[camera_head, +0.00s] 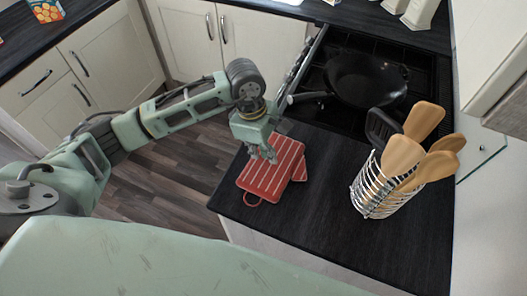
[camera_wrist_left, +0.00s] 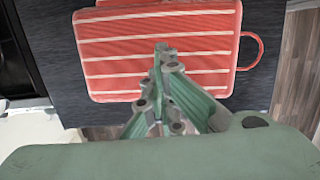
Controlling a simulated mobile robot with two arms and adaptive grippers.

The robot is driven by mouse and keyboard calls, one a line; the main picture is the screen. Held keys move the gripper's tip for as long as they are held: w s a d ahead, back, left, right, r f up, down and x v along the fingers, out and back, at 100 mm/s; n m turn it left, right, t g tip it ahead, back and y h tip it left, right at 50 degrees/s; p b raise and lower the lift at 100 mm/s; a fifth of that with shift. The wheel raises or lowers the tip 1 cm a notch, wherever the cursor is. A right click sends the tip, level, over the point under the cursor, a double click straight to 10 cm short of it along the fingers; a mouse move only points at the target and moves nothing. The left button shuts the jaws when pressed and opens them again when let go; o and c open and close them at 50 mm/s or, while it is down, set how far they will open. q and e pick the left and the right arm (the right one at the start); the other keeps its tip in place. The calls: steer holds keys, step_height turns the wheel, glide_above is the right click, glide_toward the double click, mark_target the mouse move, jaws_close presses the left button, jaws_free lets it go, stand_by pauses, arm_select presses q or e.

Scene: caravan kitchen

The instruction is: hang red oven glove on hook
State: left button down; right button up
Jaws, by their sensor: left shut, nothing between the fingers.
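The red oven glove (camera_head: 268,178) with pale stripes lies flat on the dark countertop, its loop toward the near edge. Another red part shows at its right edge; I cannot tell whether it is a second layer or a second glove. In the left wrist view the glove (camera_wrist_left: 120,52) lies below the fingers, with its loop on the right. My left gripper (camera_head: 263,157) is shut and empty over the glove; its fingertips also show in the wrist view (camera_wrist_left: 164,52). I cannot tell whether they touch the cloth. No hook is seen. My right gripper is out of view.
A wire holder (camera_head: 368,192) with wooden utensils and a black spatula stands to the right on the countertop (camera_head: 310,225). Behind the glove, a black pan (camera_head: 365,80) sits on the hob, its handle pointing left. The countertop's left edge borders open floor.

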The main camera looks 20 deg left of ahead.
arm_select(q)
steer(key=a+b, duration=0.2)
steer(key=a, duration=0.1)
steer(key=a+b, duration=0.1)
steer(key=a, duration=0.1)
steer(key=a+f+b, duration=0.1)
steer(key=a+b, duration=0.1)
steer(key=a, duration=0.1)
steer(key=shift+w+a+b, duration=0.1)
steer(key=shift+a+b, duration=0.2)
steer(key=shift+b, duration=0.05)
steer(key=shift+a+r, duration=0.2)
steer(key=shift+a, duration=0.4)
steer(key=a+r+b, duration=0.1)
steer(key=a+b, duration=0.4)
steer(key=a, duration=0.7)
steer(key=shift+w+r, duration=0.3)
